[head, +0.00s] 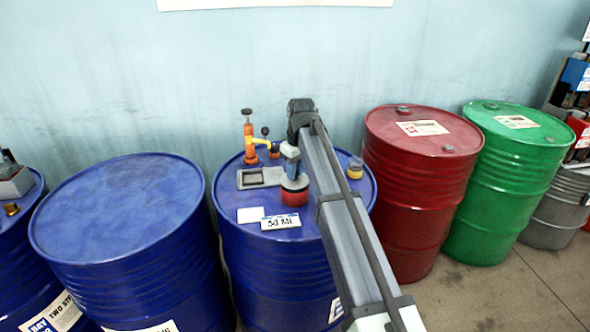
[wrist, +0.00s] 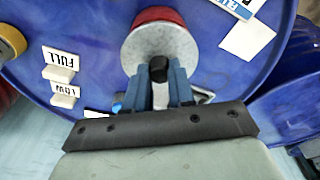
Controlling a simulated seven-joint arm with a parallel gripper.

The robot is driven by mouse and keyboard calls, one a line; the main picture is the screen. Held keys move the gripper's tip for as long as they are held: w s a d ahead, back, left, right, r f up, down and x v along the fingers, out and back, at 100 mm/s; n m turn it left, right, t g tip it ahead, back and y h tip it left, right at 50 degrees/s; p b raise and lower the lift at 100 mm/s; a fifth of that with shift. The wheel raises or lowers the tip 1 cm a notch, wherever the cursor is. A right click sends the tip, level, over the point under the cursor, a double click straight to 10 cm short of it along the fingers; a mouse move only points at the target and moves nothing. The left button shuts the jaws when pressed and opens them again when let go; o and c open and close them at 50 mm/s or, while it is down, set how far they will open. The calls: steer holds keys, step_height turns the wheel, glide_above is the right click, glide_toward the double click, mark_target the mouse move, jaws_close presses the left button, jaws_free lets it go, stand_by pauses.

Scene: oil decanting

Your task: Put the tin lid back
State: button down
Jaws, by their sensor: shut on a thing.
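The red tin (head: 295,198) stands on top of the middle blue drum. In the wrist view the tin's red edge (wrist: 158,14) shows behind the round grey lid (wrist: 150,45), which has a black knob (wrist: 158,68). My gripper (head: 290,163) is above the tin, pointing down. In the wrist view my gripper (wrist: 159,80) is shut on the lid's black knob, with a blue finger on each side. The lid lies over the tin and covers its mouth. I cannot tell whether it is fully seated or slightly above the rim.
The blue drum (head: 228,215) also bears an orange and yellow pump (head: 249,138), a grey tray (head: 245,181), a yellow-topped fitting (head: 355,171) and a label card (head: 281,222). FULL (wrist: 62,57) and LOW (wrist: 65,92) markers show in the wrist view. A red drum (head: 410,190) stands at the right.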

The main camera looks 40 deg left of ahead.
mark_target(298, 181)
steer(key=shift+f, duration=0.4)
steer(key=c, duration=1)
jaws_free()
steer(key=shift+o, duration=0.2)
steer(key=shift+r, duration=0.1)
step_height(298, 181, up, 13)
steer(key=d, duration=0.1)
steer(key=shift+s+d, duration=0.15)
steer(key=shift+d, duration=0.1)
